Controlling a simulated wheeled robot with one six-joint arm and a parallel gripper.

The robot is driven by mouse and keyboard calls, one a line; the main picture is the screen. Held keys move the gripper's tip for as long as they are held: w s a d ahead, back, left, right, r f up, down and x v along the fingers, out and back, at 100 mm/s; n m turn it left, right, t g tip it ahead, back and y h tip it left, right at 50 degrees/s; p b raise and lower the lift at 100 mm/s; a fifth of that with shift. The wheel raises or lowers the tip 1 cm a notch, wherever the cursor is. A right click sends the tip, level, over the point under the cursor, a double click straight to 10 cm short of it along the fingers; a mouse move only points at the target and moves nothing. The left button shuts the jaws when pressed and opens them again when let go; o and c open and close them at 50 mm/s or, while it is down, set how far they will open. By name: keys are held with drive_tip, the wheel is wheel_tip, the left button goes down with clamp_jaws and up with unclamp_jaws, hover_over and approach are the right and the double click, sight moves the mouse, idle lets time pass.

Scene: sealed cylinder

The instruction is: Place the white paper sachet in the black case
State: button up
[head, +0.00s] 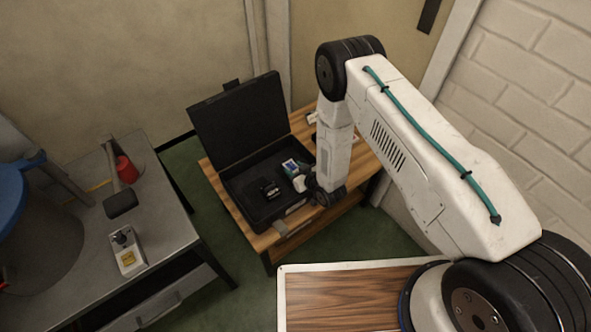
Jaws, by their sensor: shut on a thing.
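The black case (237,112) stands open on a wooden table, its lid raised at the back. A small black object (269,189) lies inside it. My gripper (295,176) is low over the right part of the case, largely hidden by my wrist. At its end is a small white piece with blue and green marks (290,167), which seems to be the white paper sachet held in the jaws. The fingers are too small to make out, and I cannot tell whether the sachet touches the case floor.
The wooden table (207,171) has small white items (312,117) behind my arm. Green floor lies between. A brick wall is at the right.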

drive_tip(key=shift+f, duration=0.55)
drive_tip(key=o, duration=0.9)
drive_tip(key=shift+s+d+f, duration=0.1)
drive_tip(key=shift+s, duration=0.05)
drive_tip(key=shift+o, duration=0.2)
